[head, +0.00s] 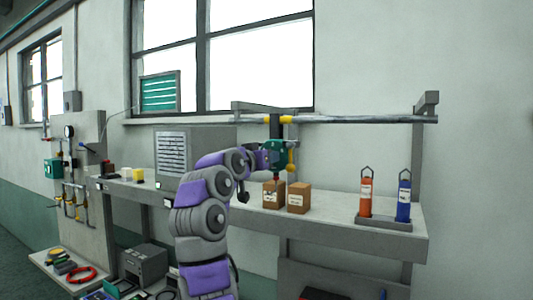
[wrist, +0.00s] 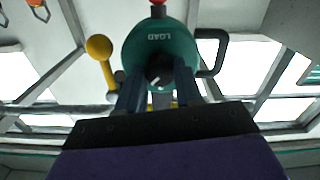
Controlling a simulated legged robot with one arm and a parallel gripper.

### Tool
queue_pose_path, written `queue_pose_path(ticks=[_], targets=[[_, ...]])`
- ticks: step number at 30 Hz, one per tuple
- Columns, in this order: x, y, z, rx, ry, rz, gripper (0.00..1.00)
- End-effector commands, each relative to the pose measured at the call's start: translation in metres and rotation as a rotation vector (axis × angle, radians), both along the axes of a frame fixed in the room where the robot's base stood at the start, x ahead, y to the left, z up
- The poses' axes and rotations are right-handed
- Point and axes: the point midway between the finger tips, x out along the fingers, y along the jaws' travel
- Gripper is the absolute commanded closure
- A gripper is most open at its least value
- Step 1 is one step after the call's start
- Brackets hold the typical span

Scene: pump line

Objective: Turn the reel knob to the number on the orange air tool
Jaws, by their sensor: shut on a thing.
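The green reel (head: 277,152) hangs from the pipe rail above the bench. In the wrist view the reel's round face (wrist: 158,40) fills the middle and reads "LOAD". A black knob (wrist: 159,68) with a small pale mark sits on it. My gripper (wrist: 160,90) is shut on this knob, one finger on each side; in the head view my gripper (head: 262,160) meets the reel from the left. I cannot read any dial numbers. The orange air tool (head: 366,194) stands upright in a grey holder at the right; its pale label is too small to read.
A blue tool (head: 404,200) stands beside the orange one. Two brown boxes (head: 298,198) sit on the bench below the reel. A yellow-ball lever (wrist: 99,48) and a dark handle (wrist: 216,50) flank the reel. A grey cabinet (head: 180,150) stands behind my arm.

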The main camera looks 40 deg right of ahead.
Motion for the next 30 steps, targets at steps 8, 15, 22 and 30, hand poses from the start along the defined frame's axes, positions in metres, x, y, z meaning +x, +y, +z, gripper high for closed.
queue_pose_path(ticks=[8,15,22,30], targets=[[0.0029,0.0011,-0.0002,0.073,-0.168,0.003,0.95],[0.0030,0.0010,-0.0009,0.106,-0.247,0.004,0.95],[0.0030,0.0011,-0.0012,0.115,-0.275,0.004,0.95],[0.0026,0.0013,-0.0007,0.115,-0.277,0.004,0.95]])
